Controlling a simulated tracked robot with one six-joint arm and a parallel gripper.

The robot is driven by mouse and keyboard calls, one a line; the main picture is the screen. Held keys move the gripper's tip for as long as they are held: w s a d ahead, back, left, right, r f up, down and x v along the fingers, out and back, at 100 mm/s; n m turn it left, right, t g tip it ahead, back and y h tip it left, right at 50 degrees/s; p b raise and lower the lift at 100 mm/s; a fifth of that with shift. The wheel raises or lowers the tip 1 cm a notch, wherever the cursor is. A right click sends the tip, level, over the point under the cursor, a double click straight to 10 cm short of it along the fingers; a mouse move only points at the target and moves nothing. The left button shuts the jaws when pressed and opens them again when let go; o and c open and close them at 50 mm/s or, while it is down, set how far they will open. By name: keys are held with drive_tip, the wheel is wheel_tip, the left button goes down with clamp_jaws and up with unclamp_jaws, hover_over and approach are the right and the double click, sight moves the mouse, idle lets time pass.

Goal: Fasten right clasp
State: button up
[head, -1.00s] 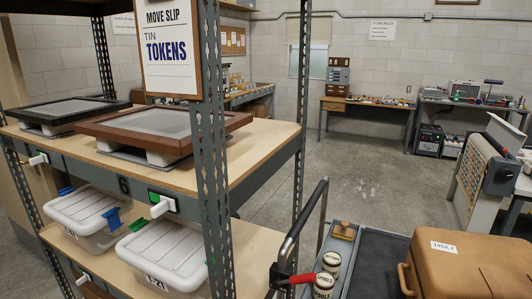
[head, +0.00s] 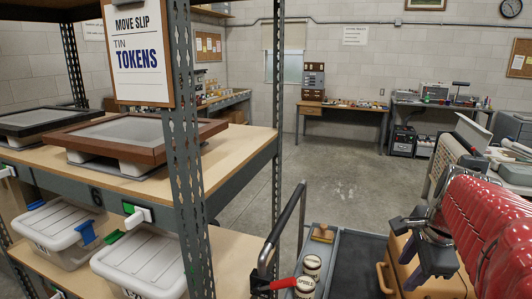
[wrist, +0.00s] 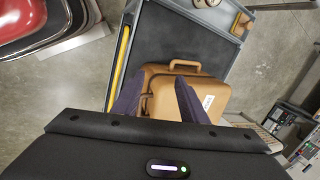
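A tan case (wrist: 186,92) lies on the dark cart bed, with a handle at its far edge and a white label on its right side. In the head view its tan shell (head: 448,286) is mostly hidden behind my arm. My gripper (wrist: 158,92) is above the case, its two dark purple fingers apart with nothing between them. The fingers overlap the case in the wrist view; I cannot tell whether they touch it. My gripper also shows at the right of the head view (head: 412,245). I cannot make out the right clasp in either view.
The grey cart (head: 345,252) carries labelled tins (head: 308,275) and a wooden-topped block (head: 322,232). A red-handled lever (head: 283,283) is at its left. A shelf rack (head: 225,165) with framed panels and lidded bins stands left. Open concrete floor lies beyond.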

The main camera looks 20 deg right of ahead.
drive_tip(key=s+a+f+n+t, duration=0.1)
drive_tip(key=s+a+n, duration=0.1)
drive_tip(key=a+n, duration=0.9)
drive_tip(key=s+a+f+n+y, duration=0.1)
drive_tip(key=s+a+f+n, duration=0.1)
drive_tip(key=a+n, duration=0.9)
drive_tip(key=s+a, duration=0.1)
drive_tip(key=a, duration=0.4)
drive_tip(key=shift+a+f+n+t, duration=0.15)
drive_tip(key=shift+f+n+t, duration=0.15)
drive_tip(key=shift+n+t, duration=0.1)
drive_tip(key=shift+s, duration=0.1)
drive_tip(key=shift+c, duration=0.4)
drive_tip(key=shift+c, duration=0.6)
